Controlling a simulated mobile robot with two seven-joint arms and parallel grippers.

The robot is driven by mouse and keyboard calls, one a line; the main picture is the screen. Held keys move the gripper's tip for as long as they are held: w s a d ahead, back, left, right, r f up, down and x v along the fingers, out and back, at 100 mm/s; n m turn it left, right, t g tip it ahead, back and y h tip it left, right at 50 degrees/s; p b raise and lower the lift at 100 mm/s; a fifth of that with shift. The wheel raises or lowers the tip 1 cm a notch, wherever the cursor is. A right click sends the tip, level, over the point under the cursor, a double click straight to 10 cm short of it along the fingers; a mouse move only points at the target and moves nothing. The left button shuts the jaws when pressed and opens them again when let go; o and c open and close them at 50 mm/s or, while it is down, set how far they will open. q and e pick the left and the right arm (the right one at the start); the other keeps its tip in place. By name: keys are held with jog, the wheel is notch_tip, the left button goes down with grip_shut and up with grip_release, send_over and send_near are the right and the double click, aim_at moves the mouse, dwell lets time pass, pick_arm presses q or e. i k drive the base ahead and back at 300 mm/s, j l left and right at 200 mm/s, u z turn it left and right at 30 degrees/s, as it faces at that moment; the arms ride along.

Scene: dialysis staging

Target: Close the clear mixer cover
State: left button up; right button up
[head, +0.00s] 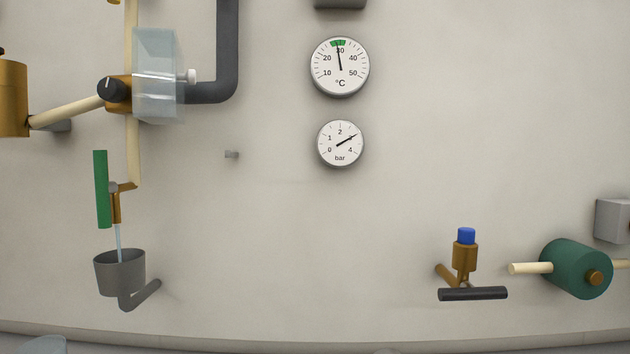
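The clear mixer cover (157,50) is a see-through, bluish panel at the upper left of the head view. It stands just right of the brass mixer body (122,104) and overlaps its right side. The black knob (114,90) on the mixer's front is uncovered, so the cover looks swung open to the right. A small white knob (191,76) sticks out on the cover's right side. The hinge cannot be made out. Neither of my grippers is in view.
A dark grey pipe (228,45) runs behind the cover's right. Below are a green lever (102,190) and a grey funnel (119,273) with water running in. Two gauges (339,67) hang mid-wall. A brass valve (464,258) and green cylinder (576,268) are lower right.

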aim_at(190, 77)
jog(key=l+u, duration=0.7)
jog(key=u, duration=0.15)
jog(key=k+j, duration=0.05)
